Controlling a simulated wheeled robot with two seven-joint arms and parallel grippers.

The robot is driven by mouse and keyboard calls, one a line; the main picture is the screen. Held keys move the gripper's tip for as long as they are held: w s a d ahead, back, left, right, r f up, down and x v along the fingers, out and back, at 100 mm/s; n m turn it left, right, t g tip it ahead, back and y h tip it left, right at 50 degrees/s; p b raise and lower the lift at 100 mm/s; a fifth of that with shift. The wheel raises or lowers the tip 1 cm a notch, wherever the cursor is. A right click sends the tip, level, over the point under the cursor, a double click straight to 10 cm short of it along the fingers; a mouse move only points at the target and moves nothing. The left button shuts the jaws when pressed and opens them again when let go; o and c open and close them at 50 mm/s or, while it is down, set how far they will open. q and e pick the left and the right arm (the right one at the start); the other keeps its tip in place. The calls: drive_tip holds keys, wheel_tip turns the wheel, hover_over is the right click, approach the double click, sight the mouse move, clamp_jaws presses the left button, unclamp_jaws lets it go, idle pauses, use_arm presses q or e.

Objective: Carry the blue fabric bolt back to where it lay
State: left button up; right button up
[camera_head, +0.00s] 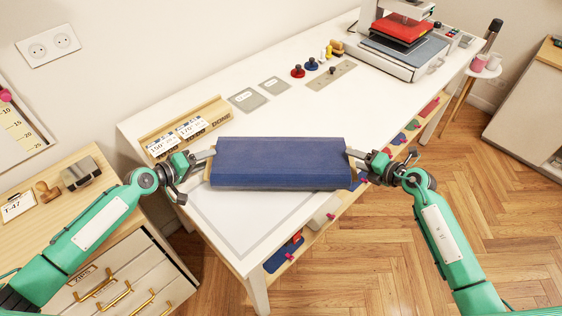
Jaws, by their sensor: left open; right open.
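The blue fabric bolt (280,163) lies crosswise over the near end of the white table (215,215). Its right end reaches past the table's right edge. My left gripper (205,159) is open at the bolt's left end. My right gripper (357,160) is open at the bolt's right end. The jaws sit close against both ends, and their fingertips are partly hidden there. I cannot tell whether the bolt rests on the table or is just above it. A rectangular outline marks the tabletop under and in front of the bolt.
A wooden rack (182,130) with number cards stands behind the bolt. Grey plates (247,100) and coloured knobs (297,70) lie farther back, before a heat press (405,40). A drawer cabinet (100,240) stands at left. A shelf (315,235) under the table holds small items.

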use_arm(q)
drive_tip(key=shift+x, duration=1.3)
use_arm(e)
drive_tip(key=shift+x, duration=1.35)
use_arm(q)
drive_tip(key=shift+a, duration=0.1)
clamp_jaws()
use_arm(e)
clamp_jaws()
use_arm(q)
drive_tip(key=shift+w+r, duration=0.1)
drive_tip(key=shift+r, duration=0.1)
use_arm(e)
drive_tip(key=shift+r, duration=0.2)
